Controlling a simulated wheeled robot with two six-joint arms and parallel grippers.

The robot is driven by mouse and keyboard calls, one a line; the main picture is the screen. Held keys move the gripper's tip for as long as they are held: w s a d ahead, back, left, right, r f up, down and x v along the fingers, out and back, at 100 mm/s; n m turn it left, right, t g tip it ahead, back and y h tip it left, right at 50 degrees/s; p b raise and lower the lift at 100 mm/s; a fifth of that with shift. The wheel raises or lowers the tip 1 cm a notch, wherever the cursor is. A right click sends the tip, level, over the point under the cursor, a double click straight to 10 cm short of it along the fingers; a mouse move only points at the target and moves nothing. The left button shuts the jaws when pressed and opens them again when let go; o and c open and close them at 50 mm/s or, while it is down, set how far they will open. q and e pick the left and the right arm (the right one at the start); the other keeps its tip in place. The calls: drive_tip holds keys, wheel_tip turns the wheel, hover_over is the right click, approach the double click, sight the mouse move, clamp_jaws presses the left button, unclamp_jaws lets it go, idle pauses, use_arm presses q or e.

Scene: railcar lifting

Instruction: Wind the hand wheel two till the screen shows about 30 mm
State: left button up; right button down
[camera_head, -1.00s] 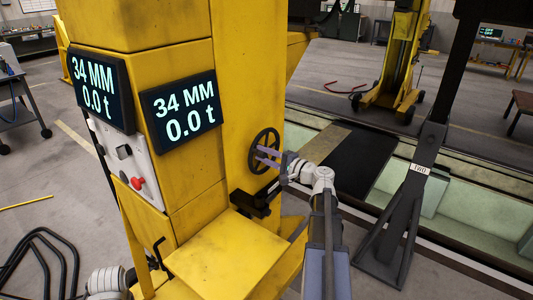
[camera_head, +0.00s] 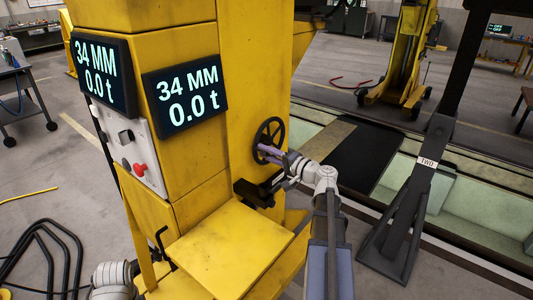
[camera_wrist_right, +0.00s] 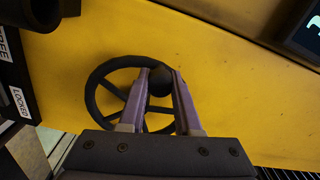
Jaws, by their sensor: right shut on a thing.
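The black spoked hand wheel (camera_head: 268,133) sits on the side of the yellow column (camera_head: 247,70). My right gripper (camera_head: 264,152) is at its lower rim. In the right wrist view the wheel (camera_wrist_right: 91,100) shows with its dark knob (camera_wrist_right: 160,84) between my fingertips, and the fingers are shut on it. The front screen (camera_head: 186,97) reads 34 MM and 0.0 t. A second screen (camera_head: 101,75) on the left face reads the same. Part of my left arm shows at the bottom left; its gripper is not in view.
A black bracket (camera_head: 258,188) juts out just below the wheel. A yellow ledge (camera_head: 230,240) lies under it. A panel with a red knob (camera_head: 140,168) is on the left face. A dark stand (camera_head: 405,205) is at the right.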

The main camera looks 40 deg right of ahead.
drive_tip(key=c, duration=0.6)
unclamp_jaws()
drive_tip(key=v, duration=0.7)
drive_tip(key=shift+s, duration=0.4)
drive_tip(key=shift+d, duration=0.15)
